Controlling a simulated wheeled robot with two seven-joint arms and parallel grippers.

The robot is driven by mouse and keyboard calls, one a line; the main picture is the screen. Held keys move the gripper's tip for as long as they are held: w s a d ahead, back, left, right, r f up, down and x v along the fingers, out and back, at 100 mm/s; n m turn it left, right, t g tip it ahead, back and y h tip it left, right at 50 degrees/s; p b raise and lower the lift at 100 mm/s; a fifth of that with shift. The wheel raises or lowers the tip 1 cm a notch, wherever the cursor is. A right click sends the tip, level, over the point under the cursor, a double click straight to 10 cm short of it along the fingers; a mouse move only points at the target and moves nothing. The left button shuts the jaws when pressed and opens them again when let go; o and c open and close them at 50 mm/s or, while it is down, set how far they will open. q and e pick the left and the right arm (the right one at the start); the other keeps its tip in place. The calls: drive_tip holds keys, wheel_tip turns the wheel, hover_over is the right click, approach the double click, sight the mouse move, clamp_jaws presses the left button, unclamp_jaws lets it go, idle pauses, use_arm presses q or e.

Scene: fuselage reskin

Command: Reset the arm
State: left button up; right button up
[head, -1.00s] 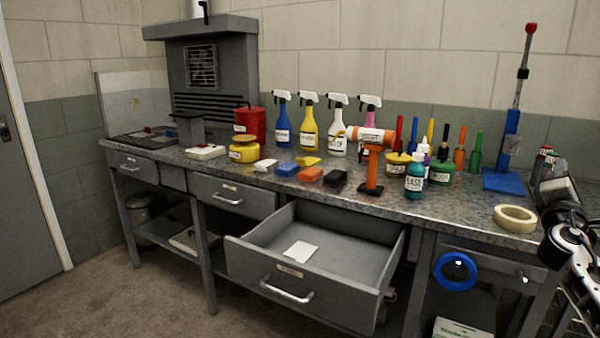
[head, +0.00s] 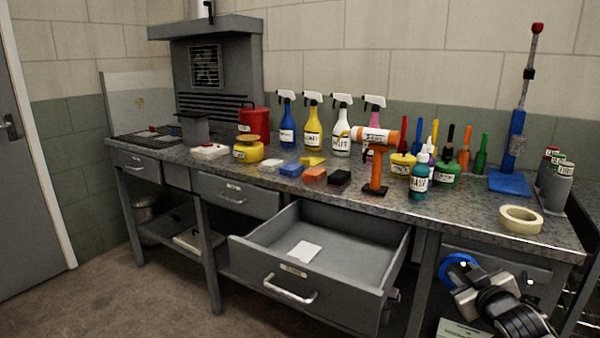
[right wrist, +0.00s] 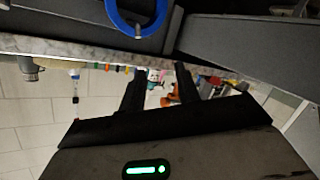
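My right gripper (head: 462,288) is low at the right in the head view, in front of the bench's right-hand drawer. It overlaps the lower part of a blue ring (head: 457,263) there; I cannot tell whether they touch. In the right wrist view its two dark fingers (right wrist: 160,76) stand apart with nothing between them. The blue ring (right wrist: 140,18) shows at the top of that view, beyond the fingertips. My left gripper is not in view.
An open grey drawer (head: 262,272) juts out left of my right arm, with a white card (head: 304,251) inside. The bench top (head: 455,208) holds spray bottles, blocks, an orange tool (head: 376,170) and a tape roll (head: 520,219). Floor at the left is clear.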

drive_tip(key=s+a+f+g+y, duration=0.2)
drive_tip(key=s+a+f+y, duration=0.1)
drive_tip(key=s+a+f, duration=0.9)
drive_tip(key=s+a+f+m+g+y, duration=0.1)
drive_tip(key=s+a, duration=0.5)
drive_tip(key=s, duration=0.3)
drive_tip(key=s+a+m+g+y, duration=0.1)
drive_tip(key=s+a, duration=0.5)
drive_tip(key=s, duration=0.2)
drive_tip(key=shift+s+a+f, duration=0.35)
